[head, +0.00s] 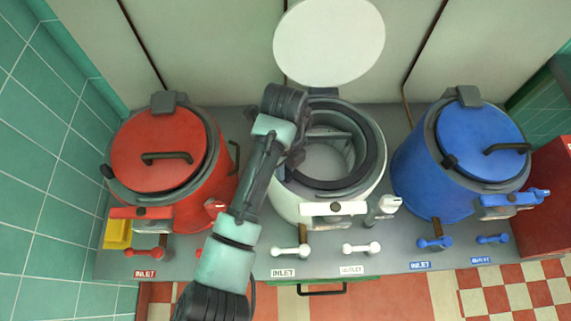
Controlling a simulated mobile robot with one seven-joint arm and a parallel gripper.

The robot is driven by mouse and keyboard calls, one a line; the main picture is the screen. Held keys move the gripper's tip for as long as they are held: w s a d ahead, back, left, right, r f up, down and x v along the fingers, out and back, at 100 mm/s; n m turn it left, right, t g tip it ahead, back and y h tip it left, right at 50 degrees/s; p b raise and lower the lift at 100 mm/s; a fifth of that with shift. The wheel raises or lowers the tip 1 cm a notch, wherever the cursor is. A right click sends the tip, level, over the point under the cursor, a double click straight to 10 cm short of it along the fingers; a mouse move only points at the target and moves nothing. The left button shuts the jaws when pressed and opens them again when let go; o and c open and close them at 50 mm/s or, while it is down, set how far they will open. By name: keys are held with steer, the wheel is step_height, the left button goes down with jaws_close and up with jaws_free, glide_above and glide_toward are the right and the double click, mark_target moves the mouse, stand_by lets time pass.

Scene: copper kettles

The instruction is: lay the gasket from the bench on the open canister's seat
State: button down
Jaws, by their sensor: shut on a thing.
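The open canister (292,206) is white and stands in the middle of the bench, with its round pale lid (329,41) swung up behind it. A dark ring, the gasket (376,165), shows over the canister's mouth, roughly in line with the rim. My gripper (297,156) is at the left side of the mouth, shut on the gasket's left part. My arm hides the canister's left rim and the grip itself. I cannot tell whether the gasket touches the seat all round. The canister's pale inside shows through the ring.
A closed red canister (203,190) stands to the left and a closed blue canister (415,185) to the right. White valve handles (290,251) lie along the bench front (385,240). A yellow block (117,234) sits at the front left. A wall stands close behind.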

steer(key=shift+f, duration=0.15)
steer(key=c, duration=0.7)
jaws_free()
step_height(320, 180, up, 13)
steer(key=shift+s+p, duration=0.1)
steer(key=shift+p, duration=0.85)
